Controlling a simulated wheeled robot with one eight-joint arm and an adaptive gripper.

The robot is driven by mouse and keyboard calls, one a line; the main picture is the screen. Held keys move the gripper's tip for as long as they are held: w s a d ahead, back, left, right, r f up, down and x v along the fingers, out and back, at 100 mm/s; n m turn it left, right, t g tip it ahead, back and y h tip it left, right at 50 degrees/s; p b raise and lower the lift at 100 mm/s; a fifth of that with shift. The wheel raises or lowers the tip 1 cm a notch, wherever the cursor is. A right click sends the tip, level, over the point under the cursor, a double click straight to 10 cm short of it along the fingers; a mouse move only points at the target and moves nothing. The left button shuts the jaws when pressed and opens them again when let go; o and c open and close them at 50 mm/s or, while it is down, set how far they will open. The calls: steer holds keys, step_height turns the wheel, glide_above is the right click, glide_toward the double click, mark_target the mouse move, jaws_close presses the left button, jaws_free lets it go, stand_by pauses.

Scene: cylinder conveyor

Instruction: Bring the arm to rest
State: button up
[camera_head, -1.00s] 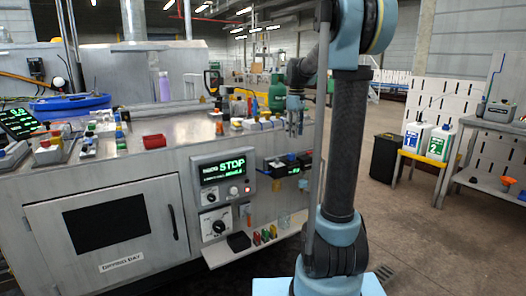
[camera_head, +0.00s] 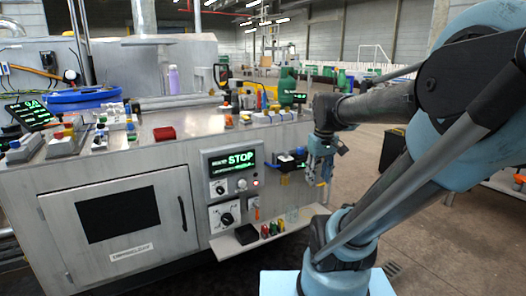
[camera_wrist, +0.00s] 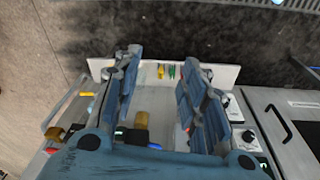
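My arm stands on the right of the head view, its blue and grey links bent and leaning across. My gripper (camera_head: 321,172) hangs fingers-down at the right end of the metal bench (camera_head: 195,137), beside the front panel. In the wrist view my gripper (camera_wrist: 160,85) has its two blue-grey fingers spread apart. Nothing shows held between them. Beyond the gap a pale shelf (camera_wrist: 225,75) with small coloured items is visible, apart from the fingers.
The bench front carries a control panel (camera_head: 231,160) with a lit STOP display and a low shelf (camera_head: 262,236) holding coloured items. A red tray (camera_head: 164,133) and a blue round basin (camera_head: 75,99) sit on top. Open floor (camera_head: 410,225) lies to the right.

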steer(key=s+f+m, duration=0.3)
steer(key=s+f, duration=0.6)
steer(key=f, duration=0.1)
steer(key=shift+s+t, duration=0.2)
steer(key=shift+t, duration=0.1)
steer(key=shift+d+f, duration=0.1)
steer(key=shift+w+f, duration=0.2)
steer(key=shift+w, duration=0.3)
stand_by(1.5)
